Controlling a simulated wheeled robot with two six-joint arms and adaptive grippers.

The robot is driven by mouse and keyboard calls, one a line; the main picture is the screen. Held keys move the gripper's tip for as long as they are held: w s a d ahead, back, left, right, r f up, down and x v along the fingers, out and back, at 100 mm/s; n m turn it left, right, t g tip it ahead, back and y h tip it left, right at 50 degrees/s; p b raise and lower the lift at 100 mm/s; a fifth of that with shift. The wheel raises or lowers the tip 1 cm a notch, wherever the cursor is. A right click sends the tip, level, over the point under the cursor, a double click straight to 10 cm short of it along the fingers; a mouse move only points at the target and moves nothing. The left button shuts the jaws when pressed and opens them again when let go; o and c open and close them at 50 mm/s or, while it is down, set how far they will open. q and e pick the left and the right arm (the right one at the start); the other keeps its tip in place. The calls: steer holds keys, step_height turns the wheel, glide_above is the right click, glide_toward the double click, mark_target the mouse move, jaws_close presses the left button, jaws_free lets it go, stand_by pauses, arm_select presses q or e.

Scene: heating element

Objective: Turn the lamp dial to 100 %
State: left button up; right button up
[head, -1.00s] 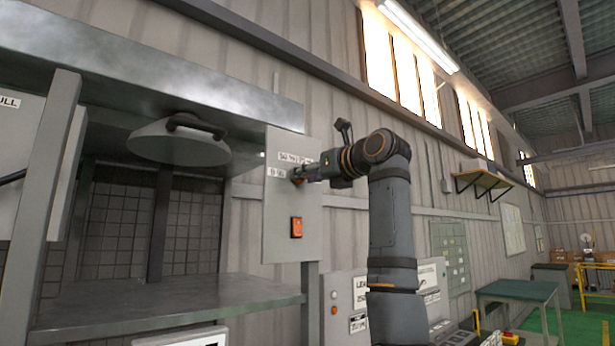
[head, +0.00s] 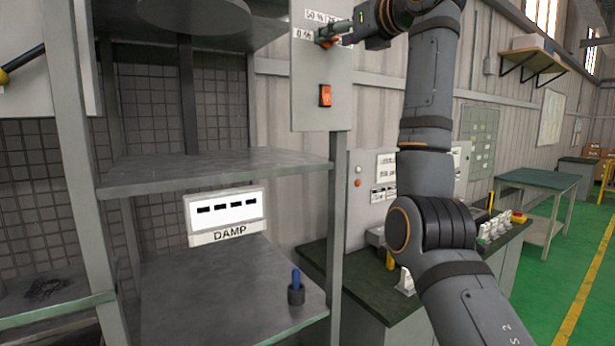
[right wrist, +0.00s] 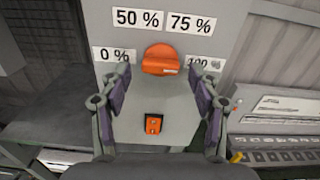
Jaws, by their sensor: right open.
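The orange lamp dial (right wrist: 161,60) is on a grey panel (right wrist: 180,115), among labels 0 % (right wrist: 114,54), 50 % (right wrist: 138,19), 75 % (right wrist: 191,23) and 100 % (right wrist: 203,63). A small pale mark shows at the dial's lower right; I cannot tell its exact setting. My right gripper (right wrist: 161,85) is open, its fingers either side of and just below the dial, with no clear contact. In the head view the right gripper (head: 335,35) is at the panel's top and hides part of the dial. My left gripper is not in view.
An orange switch (head: 325,96) is below the dial on the panel. To the left, a metal shelf (head: 215,168) stands above a DAMP display (head: 228,215) and a blue-handled lever (head: 296,285). A control bench (head: 345,280) is behind my right arm.

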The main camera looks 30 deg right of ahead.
steer(key=s+d+n+p, duration=0.1)
steer(key=s+n+p, duration=0.45)
steer(key=n, duration=1.25)
steer(key=s+n+p, duration=0.5)
steer(key=n+p, duration=0.1)
steer(key=n, duration=1.1)
steer(key=w+a+f+g, duration=0.1)
steer(key=w+f, duration=0.2)
steer(key=f, duration=0.3)
steer(key=w+a+f+g, duration=0.1)
steer(key=w+a+f, duration=0.1)
steer(key=f, duration=0.3)
steer(key=w+a+f+g, duration=0.1)
steer(key=w+a+f, duration=0.1)
steer(key=w+f, duration=0.2)
steer(key=shift+w+a+f+n, duration=0.1)
steer(key=shift+w+f+n, duration=0.1)
steer(key=shift+f, duration=0.45)
steer(key=shift+w+a+f+n, duration=0.1)
steer(key=shift+w+f+n, duration=0.1)
steer(key=shift+f, duration=0.45)
steer(key=w+a+f+g, duration=0.1)
steer(key=f, duration=0.9)
steer(key=w+a+f+g, duration=0.1)
steer(key=a+f+g, duration=0.1)
steer(key=f, duration=0.8)
steer(key=shift+a+h, duration=0.15)
steer(key=shift+h, duration=0.15)
